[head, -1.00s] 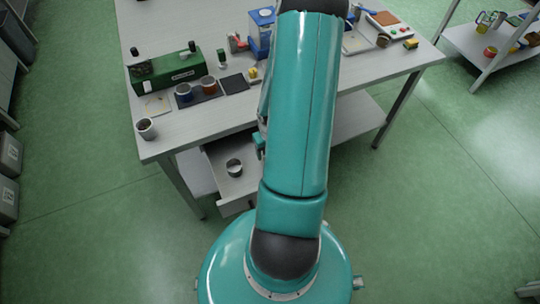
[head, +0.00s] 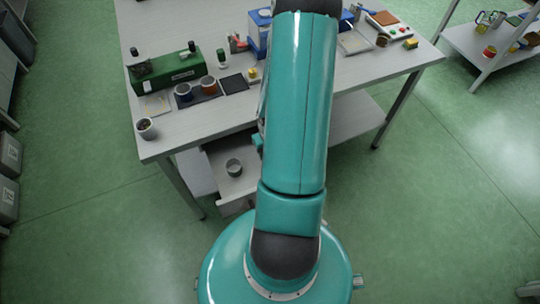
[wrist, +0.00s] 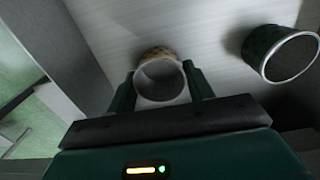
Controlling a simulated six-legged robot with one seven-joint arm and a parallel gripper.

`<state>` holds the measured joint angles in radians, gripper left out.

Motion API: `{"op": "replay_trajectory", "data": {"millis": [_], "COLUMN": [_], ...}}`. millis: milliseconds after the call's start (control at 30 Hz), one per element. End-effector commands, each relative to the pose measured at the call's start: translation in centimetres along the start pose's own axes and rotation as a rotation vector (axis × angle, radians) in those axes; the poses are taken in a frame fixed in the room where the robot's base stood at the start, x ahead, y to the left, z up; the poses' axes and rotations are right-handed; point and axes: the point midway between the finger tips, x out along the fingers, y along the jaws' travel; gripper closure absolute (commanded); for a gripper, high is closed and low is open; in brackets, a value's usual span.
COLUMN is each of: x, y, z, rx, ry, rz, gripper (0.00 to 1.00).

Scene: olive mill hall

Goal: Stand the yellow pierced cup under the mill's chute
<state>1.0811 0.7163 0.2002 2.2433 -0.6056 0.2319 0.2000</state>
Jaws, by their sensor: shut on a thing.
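In the wrist view my gripper (wrist: 162,82) is shut on a small round cup (wrist: 158,53), with one finger on each side. The cup's mouth faces the camera, its inside is grey, and the strip of outer wall that shows is speckled yellow-brown. I cannot make out its holes. A pale flat surface lies behind it. In the head view my arm hides the gripper and the held cup. A green machine (head: 165,73) and a blue machine (head: 260,32) stand on the table. I cannot tell which is the mill, and no chute is clear.
An open drawer (head: 220,152) below the table (head: 225,120) holds a cup (head: 234,167). Two cups sit on a dark mat (head: 197,97); a cup (head: 146,129) stands at the left corner.

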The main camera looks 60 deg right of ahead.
Motion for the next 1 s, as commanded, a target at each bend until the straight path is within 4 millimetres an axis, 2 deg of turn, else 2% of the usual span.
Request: {"op": "replay_trajectory", "data": {"millis": [167,800,1000], "x": [-0.2,-5.8,-6.5], "y": [0.0,0.1,0.0], "z": [0.0,0.0,0.0], "rx": [0.0,0.001,-0.001], "ry": [0.001,0.002,0.0], "rz": [0.0,0.001,0.0], "gripper": [0.63,0.63,0.63]}}
